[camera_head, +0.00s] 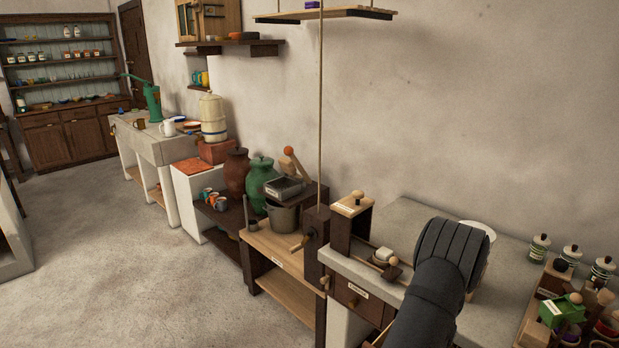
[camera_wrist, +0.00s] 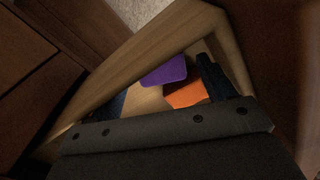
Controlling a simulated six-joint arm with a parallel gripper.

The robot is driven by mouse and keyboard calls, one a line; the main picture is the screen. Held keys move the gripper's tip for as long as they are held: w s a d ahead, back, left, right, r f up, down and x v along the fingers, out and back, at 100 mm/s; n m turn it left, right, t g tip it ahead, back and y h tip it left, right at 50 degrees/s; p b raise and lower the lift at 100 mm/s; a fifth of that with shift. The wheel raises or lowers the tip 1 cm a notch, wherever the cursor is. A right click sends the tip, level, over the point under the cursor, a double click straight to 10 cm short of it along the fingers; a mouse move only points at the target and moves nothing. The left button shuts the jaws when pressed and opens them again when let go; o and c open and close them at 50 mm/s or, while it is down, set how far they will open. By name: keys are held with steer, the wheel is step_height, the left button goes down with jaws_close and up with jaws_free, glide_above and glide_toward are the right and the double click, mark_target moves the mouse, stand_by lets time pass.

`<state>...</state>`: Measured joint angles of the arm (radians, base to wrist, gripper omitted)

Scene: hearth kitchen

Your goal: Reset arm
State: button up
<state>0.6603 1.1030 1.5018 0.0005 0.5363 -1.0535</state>
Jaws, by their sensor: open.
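My dark arm reaches over the grey counter (camera_head: 409,216) at the lower right of the head view. The gripper end is hidden there behind the arm. In the wrist view my gripper (camera_wrist: 162,85) is open, its two dark fingers apart. It points into a light wooden drawer-like frame (camera_wrist: 135,52). A purple piece (camera_wrist: 165,72) and an orange piece (camera_wrist: 186,95) lie inside, between the fingers as seen. Nothing is visibly held. I cannot tell how far the fingertips are from these pieces.
Dark wooden panels (camera_wrist: 30,60) flank the frame in the wrist view. In the head view, lidded jars (camera_head: 538,247) and a green item (camera_head: 561,311) stand right of my arm. A wooden box (camera_head: 350,222) stands left. A cord (camera_head: 321,110) hangs before the wall.

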steer(key=shift+f, duration=0.2)
step_height(320, 180, up, 13)
step_height(320, 180, down, 13)
steer(key=shift+r, duration=0.2)
step_height(320, 180, up, 11)
steer(key=w+a+m, duration=0.1)
steer(key=w+a, duration=0.1)
steer(key=a, duration=0.3)
steer(key=w+a+r, duration=0.1)
steer(key=w+a, duration=0.1)
steer(key=a, duration=0.3)
steer(key=w+a+r+m, duration=0.1)
steer(key=w+a, duration=0.1)
steer(key=a, duration=0.3)
steer(key=shift+w+m, duration=0.15)
steer(key=shift+m, duration=0.15)
steer(key=a+m, duration=0.2)
steer(key=a, duration=1.5)
steer(key=shift+a, duration=0.35)
